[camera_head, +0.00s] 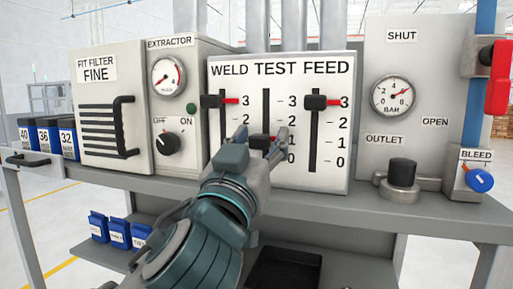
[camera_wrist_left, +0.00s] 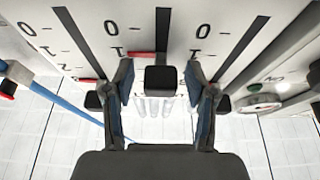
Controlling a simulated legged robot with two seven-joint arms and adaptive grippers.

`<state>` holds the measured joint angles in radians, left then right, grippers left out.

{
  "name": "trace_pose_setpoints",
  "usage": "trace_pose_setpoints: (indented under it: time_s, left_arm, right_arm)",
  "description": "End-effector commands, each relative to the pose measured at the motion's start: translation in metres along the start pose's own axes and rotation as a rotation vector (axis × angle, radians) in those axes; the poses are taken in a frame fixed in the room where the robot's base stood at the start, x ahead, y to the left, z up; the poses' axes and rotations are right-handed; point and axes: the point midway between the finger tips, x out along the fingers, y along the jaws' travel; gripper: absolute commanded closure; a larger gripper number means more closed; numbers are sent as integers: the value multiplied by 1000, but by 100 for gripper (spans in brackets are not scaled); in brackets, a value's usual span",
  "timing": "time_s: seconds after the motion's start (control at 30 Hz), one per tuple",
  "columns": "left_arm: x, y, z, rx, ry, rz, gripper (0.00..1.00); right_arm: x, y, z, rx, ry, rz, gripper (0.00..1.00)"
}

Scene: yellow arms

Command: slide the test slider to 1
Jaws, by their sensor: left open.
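The test slider's black knob (camera_head: 260,142) sits low on the middle track of the white WELD TEST FEED panel (camera_head: 335,178). Its red pointer is beside about the 1 mark, partly covered by my gripper. My left gripper (camera_head: 263,138) is at the panel with its fingers on either side of this knob. In the left wrist view, the knob (camera_wrist_left: 160,79) stands between the open fingers (camera_wrist_left: 160,72), with a gap on each side. That view is upside down, with 0 above 1. My right gripper is not in view.
The weld knob (camera_head: 211,101) and feed knob (camera_head: 316,102) stand at 3 on either side. An extractor box (camera_head: 185,165) is to the left. A gauge panel (camera_head: 430,60) with a black outlet knob (camera_head: 402,172) and a blue bleed knob (camera_head: 480,180) is to the right.

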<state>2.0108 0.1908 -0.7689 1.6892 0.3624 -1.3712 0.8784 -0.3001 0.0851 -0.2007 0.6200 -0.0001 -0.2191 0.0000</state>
Motion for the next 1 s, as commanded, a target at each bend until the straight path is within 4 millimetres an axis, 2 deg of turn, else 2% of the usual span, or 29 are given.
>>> trace_pose_setpoints:
  time_s: [0.17, 0.4, 0.6, 0.73, 1.0]
  left_arm:
    - [-22, 1, 0, 0, 1, 3, 44]
    - [-76, 1, 2, 0, 1, 3, 44]
    - [-107, 0, 3, 0, -2, 1, 44]
    - [-115, 0, 3, 0, -3, 0, 44]
    - [-116, 0, 3, 0, -3, 0, 44]
  right_arm:
    - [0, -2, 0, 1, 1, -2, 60]
    - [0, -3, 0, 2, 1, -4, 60]
    - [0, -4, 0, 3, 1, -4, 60]
    - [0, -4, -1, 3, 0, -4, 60]
    - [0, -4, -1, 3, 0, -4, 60]
